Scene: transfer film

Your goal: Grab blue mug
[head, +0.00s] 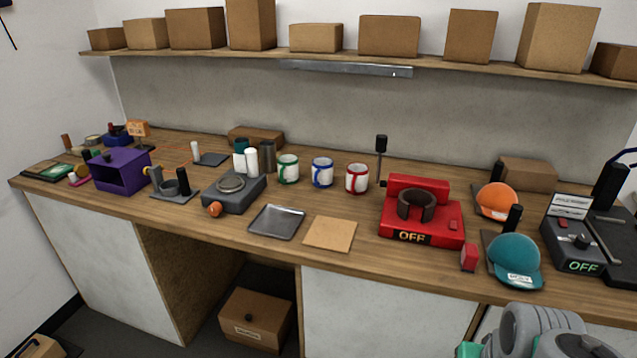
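The blue mug (322,172) is white with a blue rim, handle and markings. It stands upright on the wooden counter (362,272), between a green-trimmed mug (288,169) on its left and a red-trimmed mug (356,179) on its right. There are small gaps between the mugs, and nothing covers the blue one. Grey rounded parts at the lower right edge look like my folded arm. They are in front of the counter, far from the mug. No gripper fingers can be made out.
A metal tray (277,222) and a tan square board (330,233) lie in front of the mugs. A red press (422,211) marked OFF stands right of them; a grey scale-like device (234,192) stands left. A shelf (345,65) with boxes runs above.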

